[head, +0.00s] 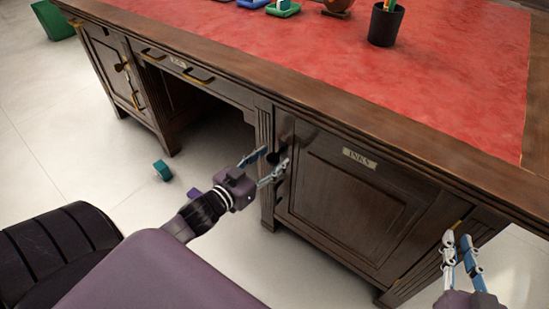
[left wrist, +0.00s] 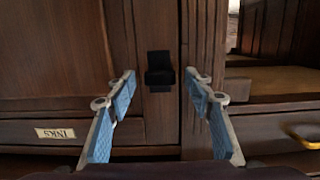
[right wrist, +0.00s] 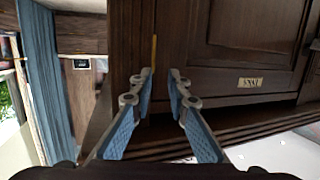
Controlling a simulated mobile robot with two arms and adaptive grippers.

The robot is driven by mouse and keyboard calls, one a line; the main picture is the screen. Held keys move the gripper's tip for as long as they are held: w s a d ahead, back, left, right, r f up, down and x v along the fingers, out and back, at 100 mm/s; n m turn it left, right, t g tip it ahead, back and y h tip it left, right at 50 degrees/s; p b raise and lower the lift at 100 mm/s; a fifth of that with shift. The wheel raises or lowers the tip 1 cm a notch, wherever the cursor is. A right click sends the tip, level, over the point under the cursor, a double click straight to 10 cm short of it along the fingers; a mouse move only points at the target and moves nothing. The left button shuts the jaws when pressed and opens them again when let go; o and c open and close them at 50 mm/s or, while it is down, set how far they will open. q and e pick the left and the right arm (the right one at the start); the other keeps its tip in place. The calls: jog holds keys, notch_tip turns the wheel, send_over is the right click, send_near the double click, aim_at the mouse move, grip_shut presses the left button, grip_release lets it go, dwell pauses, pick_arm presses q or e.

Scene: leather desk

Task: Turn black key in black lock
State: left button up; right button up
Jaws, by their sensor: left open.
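The black lock (head: 272,157) is on the front of the desk, beside the left edge of the door labelled INKS (head: 335,200). In the left wrist view the lock (left wrist: 159,57) is a small dark plate. A black block that looks like the key (left wrist: 159,77) sticks out from it. My left gripper (head: 268,164) is open, its fingers (left wrist: 161,78) on either side of the key in that view. Contact cannot be told. My right gripper (head: 458,241) is open and empty near the desk's right corner; it also shows in the right wrist view (right wrist: 160,75).
The red leather top (head: 300,60) holds a black pen cup (head: 385,24) and small coloured items at the back. A green box (head: 54,20) stands far left. The kneehole is left of the lock.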

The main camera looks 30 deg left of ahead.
pick_arm(q)
jog(key=shift+w+f, duration=0.15)
jog(key=shift+w, duration=0.65)
pick_arm(e)
jog(key=shift+w+a+r+t, duration=0.15)
jog(key=shift+r+t, duration=0.2)
jog(key=shift+r, duration=0.25)
jog(key=shift+w+a+r+t, duration=0.15)
jog(key=shift+r+t, duration=0.2)
jog(key=shift+r, duration=0.25)
pick_arm(q)
jog(key=shift+c, duration=0.4)
jog(key=c, duration=1.1)
pick_arm(e)
jog(key=shift+d, duration=0.1)
